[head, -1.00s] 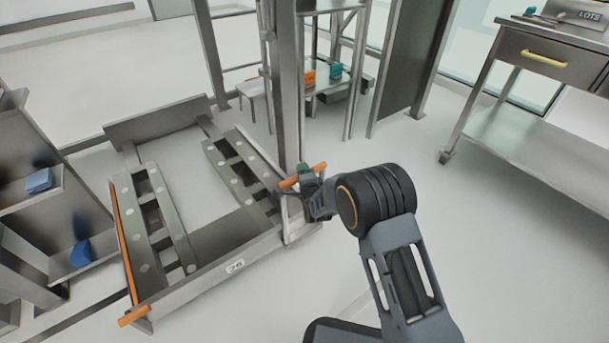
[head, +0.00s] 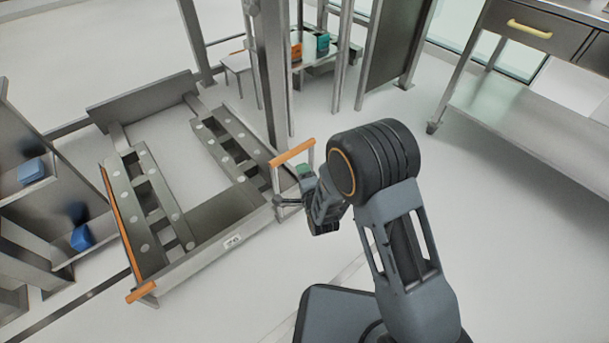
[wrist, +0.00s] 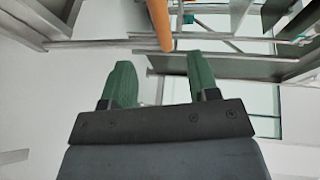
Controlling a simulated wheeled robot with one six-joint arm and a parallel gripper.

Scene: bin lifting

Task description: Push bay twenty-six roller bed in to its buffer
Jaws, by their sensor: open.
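The bay twenty-six roller bed (head: 190,267) is a low steel frame at left in the head view. It carries two studded roller rails, and its front plate has a small white label (head: 232,242), too blurred to read for certain. An upright orange-topped handle (head: 292,152) stands at its front right corner. My gripper (head: 298,185) is just below and beside that handle. In the wrist view its green fingers (wrist: 160,78) are spread with nothing between them. The orange bar (wrist: 160,22) shows just past the fingertips, roughly centred; contact cannot be told.
A second orange grip (head: 142,291) is at the bed's front left corner. Shelves with blue bins (head: 82,237) stand at far left. A steel post (head: 272,80) rises beside the bed. A steel workbench (head: 535,125) is at right.

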